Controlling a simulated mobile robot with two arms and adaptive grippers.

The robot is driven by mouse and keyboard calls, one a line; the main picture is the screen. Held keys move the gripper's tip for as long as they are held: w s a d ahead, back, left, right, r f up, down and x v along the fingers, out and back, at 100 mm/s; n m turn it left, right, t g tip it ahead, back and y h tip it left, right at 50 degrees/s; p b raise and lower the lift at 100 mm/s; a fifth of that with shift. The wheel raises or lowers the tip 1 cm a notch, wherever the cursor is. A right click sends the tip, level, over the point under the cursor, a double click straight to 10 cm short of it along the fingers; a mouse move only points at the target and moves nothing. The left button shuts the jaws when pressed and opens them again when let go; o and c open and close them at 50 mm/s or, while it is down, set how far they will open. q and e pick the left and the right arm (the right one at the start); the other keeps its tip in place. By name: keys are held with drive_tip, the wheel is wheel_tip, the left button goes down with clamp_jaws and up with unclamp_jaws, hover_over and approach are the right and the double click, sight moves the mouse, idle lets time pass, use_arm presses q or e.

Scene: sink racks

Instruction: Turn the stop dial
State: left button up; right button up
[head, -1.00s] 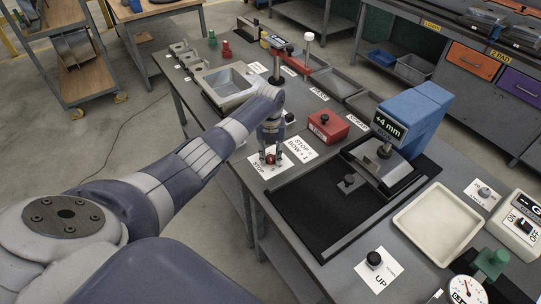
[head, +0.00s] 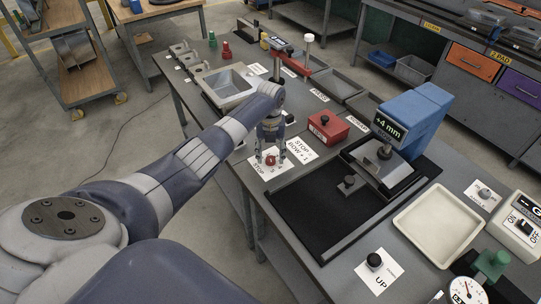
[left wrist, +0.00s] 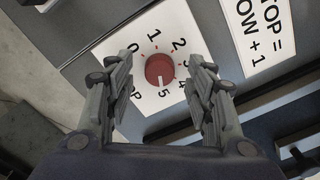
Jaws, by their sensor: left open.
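The stop dial is a red round knob (head: 270,160) on a white card lettered STOP, near the bench's front edge. In the left wrist view the red knob (left wrist: 160,69) sits amid the numbers 0 to 5, and its white mark points toward the 5. My left gripper (head: 271,157) is open above the dial, with one finger on each side of it. In the left wrist view the open fingers (left wrist: 158,85) stand left and right of the knob, apart from it. My right gripper is not in view.
A card reading STOP = ROW + 1 (head: 300,151) lies beside the dial. A red box (head: 328,127), a black bed (head: 318,208) with a blue +4 mm unit (head: 412,112), and a cream tray (head: 438,225) stand to the right.

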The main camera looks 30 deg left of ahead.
sight(270, 158)
use_arm(q)
wheel_tip(270, 158, up, 11)
idle(0.3)
drive_tip(key=shift+f, duration=0.1)
idle(0.4)
